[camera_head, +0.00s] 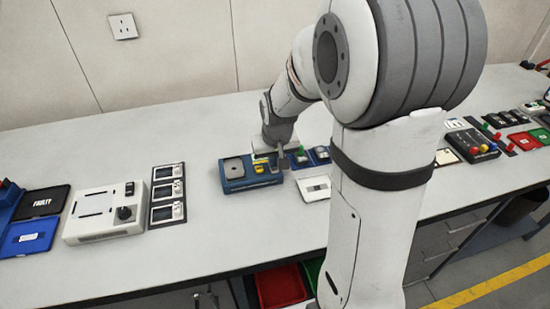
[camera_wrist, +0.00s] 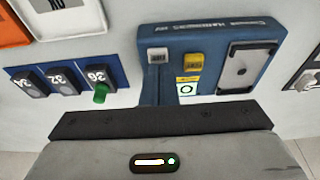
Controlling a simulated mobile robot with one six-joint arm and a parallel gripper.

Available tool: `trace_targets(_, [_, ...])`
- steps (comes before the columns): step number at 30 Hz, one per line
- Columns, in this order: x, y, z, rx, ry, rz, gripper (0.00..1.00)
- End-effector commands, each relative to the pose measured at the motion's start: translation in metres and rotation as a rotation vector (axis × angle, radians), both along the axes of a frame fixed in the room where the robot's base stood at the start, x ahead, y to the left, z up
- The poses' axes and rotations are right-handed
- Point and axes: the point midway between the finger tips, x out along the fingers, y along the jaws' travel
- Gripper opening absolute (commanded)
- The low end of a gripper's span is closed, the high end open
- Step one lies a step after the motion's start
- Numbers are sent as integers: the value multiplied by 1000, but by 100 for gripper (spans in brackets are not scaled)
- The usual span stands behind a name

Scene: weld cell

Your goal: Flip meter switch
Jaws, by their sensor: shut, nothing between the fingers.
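A blue box (camera_head: 235,185) stands on the bench left of my gripper (camera_head: 283,160). In the wrist view the blue box (camera_wrist: 255,45) carries a grey switch-like block (camera_wrist: 158,57), a yellow one (camera_wrist: 193,63) and a grey plate (camera_wrist: 247,67). My gripper's dark front (camera_wrist: 165,122) fills the bottom; its shut, empty fingers reach down at the box's grey-block end. I cannot tell whether they touch. Which one is the meter is not clear.
A blue strip with numbered blocks (camera_wrist: 62,82), one with a green piece (camera_wrist: 101,93), lies beside the box. A white card-like item (camera_head: 315,188) lies in front of my gripper. Bins (camera_head: 280,287) sit below the bench. Bench space behind the box is clear.

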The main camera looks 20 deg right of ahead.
Motion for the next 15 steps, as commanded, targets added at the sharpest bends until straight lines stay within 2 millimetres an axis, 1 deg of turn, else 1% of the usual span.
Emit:
trace_targets(4, [0, 0, 2, 0, -1, 0, 0])
trace_targets(7, [0, 0, 12, 0, -1, 0, 0])
trace_targets(11, [-2, 0, 35, 0, -2, 0, 0])
trace_targets(13, [-4, 0, 50, 0, -2, 0, 0])
trace_targets(14, [-6, 0, 51, 0, -5, 0, 0])
trace_targets(15, [-10, 0, 57, 0, -6, 0, 0])
